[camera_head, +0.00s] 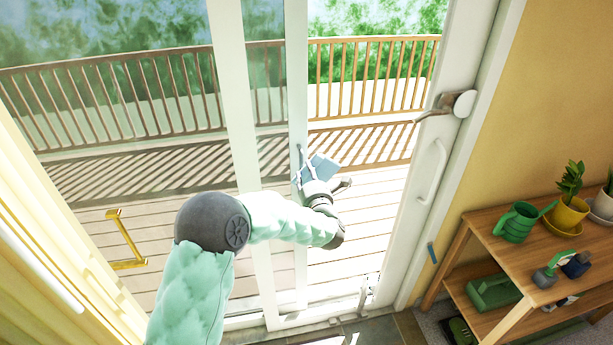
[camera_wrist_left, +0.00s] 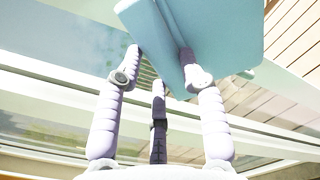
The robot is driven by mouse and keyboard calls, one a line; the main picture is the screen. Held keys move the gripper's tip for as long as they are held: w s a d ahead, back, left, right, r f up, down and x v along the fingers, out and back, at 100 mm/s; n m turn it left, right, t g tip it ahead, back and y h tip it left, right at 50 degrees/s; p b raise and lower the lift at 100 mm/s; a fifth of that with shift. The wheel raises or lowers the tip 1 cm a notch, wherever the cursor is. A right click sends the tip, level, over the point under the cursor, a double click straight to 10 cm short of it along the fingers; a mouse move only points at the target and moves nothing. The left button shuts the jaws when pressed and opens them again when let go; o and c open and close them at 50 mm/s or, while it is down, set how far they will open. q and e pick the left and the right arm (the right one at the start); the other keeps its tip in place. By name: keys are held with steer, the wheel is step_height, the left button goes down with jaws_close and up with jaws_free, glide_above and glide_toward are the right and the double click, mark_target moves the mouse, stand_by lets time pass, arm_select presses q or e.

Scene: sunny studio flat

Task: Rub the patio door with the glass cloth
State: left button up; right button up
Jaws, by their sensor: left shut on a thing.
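The patio door (camera_head: 297,95) has white uprights and tinted glass on the left. A brighter gap to the deck shows on its right. My left gripper (camera_head: 313,178) is in front of the bright gap, just right of the door's middle upright. It is shut on the glass cloth (camera_head: 324,166), a flat light-blue piece. In the left wrist view, the cloth (camera_wrist_left: 222,38) reaches up beyond the gripper's fingertips (camera_wrist_left: 161,56). I cannot tell whether the cloth touches the door. My right gripper is not in view.
A wooden shelf unit (camera_head: 487,250) stands at the right with a green watering can (camera_head: 516,222) and a yellow plant pot (camera_head: 568,213). A white frame with a lever handle (camera_head: 437,108) borders the gap. A yellow handle (camera_head: 126,240) is at the left.

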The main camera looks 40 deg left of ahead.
arm_select(q)
steer(key=shift+w+d+r+p, duration=0.4)
steer(key=shift+r+p, duration=0.65)
steer(key=shift+r, duration=0.6)
steer(key=shift+w+d+r+p, duration=0.45)
steer(key=shift+r+p, duration=0.55)
steer(key=shift+r, duration=0.6)
steer(key=shift+w+d+r+p, duration=0.25)
steer(key=shift+w+r+p, duration=0.25)
steer(key=shift+r+p, duration=0.85)
steer(key=shift+r+b, duration=0.25)
steer(key=shift+b, duration=0.1)
steer(key=shift+s+d+f, duration=0.1)
steer(key=shift+s+d, duration=0.2)
steer(key=shift+d, duration=0.05)
steer(key=shift+v, duration=2.6)
steer(key=shift+p+v, duration=0.4)
steer(key=shift+v, duration=1.1)
